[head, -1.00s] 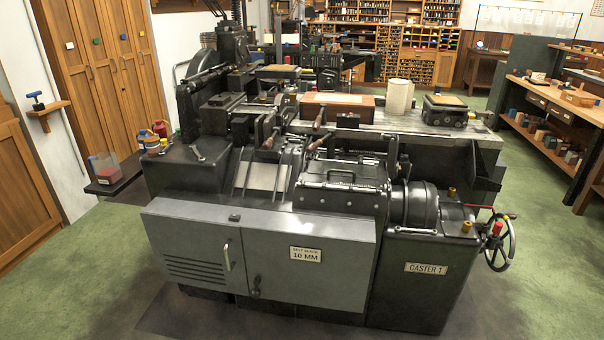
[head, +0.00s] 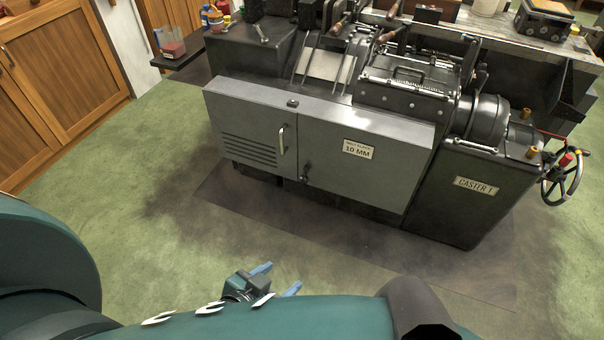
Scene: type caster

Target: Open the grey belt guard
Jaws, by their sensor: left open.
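The grey belt guard (head: 325,158) is a long box on the front of the dark casting machine, with slatted vents at its left and a "10 MM" plate. It looks shut. A pale upright handle (head: 282,140) and a small dark latch or knob (head: 305,172) sit on its front face. My left gripper (head: 277,278) is low in the foreground, its blue fingers apart and empty. It is well short of the guard, with bare floor between in the picture. My right gripper is not in view.
The dark "CASTER 1" cabinet (head: 466,190) with a spoked handwheel (head: 562,178) stands right of the guard. A dark mat (head: 330,225) lies before the machine on green floor. Wooden cupboards (head: 60,75) stand at left. The floor in front is clear.

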